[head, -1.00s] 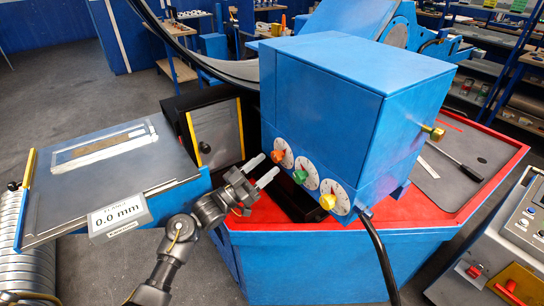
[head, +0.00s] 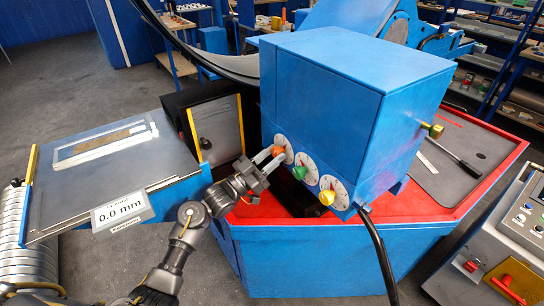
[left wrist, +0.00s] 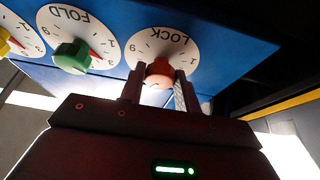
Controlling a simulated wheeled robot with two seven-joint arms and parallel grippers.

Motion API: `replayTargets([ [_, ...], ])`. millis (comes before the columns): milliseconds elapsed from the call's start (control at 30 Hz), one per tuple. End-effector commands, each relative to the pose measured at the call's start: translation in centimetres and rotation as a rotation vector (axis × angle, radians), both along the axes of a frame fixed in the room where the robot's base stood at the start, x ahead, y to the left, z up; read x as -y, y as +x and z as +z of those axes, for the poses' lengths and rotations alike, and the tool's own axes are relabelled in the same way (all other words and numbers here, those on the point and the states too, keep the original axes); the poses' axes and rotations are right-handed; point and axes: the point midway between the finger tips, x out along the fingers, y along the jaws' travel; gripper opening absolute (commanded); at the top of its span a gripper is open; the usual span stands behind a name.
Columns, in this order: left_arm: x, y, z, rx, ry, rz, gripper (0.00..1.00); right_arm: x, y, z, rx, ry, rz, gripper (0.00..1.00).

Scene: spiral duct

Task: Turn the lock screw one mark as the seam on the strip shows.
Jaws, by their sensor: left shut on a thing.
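My right gripper is out of view.
A green knob (head: 299,172) on the FOLD dial and a yellow knob (head: 327,197) sit close beside the lock knob. A display (head: 122,210) reads 0.0 mm at the table's front edge. A black cable (head: 379,250) hangs below the blue box (head: 325,85).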

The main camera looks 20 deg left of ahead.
Motion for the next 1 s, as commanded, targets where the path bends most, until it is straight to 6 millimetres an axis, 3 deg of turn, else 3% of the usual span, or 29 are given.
replayTargets([
  [400,0.3,-0.2,0.7,-0.258,-0.308,0.0,0.1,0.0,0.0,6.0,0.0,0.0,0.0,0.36],
  [833,0.3,-0.2,0.1,-0.3,-0.363,0.0,0.09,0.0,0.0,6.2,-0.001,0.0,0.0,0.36],
  [867,0.3,-0.2,0.1,-0.3,-0.363,0.0,0.35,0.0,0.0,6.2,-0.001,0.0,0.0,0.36],
  [1000,0.3,-0.2,0.1,-0.299,-0.362,-0.001,0.53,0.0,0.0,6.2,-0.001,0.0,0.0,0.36],
])
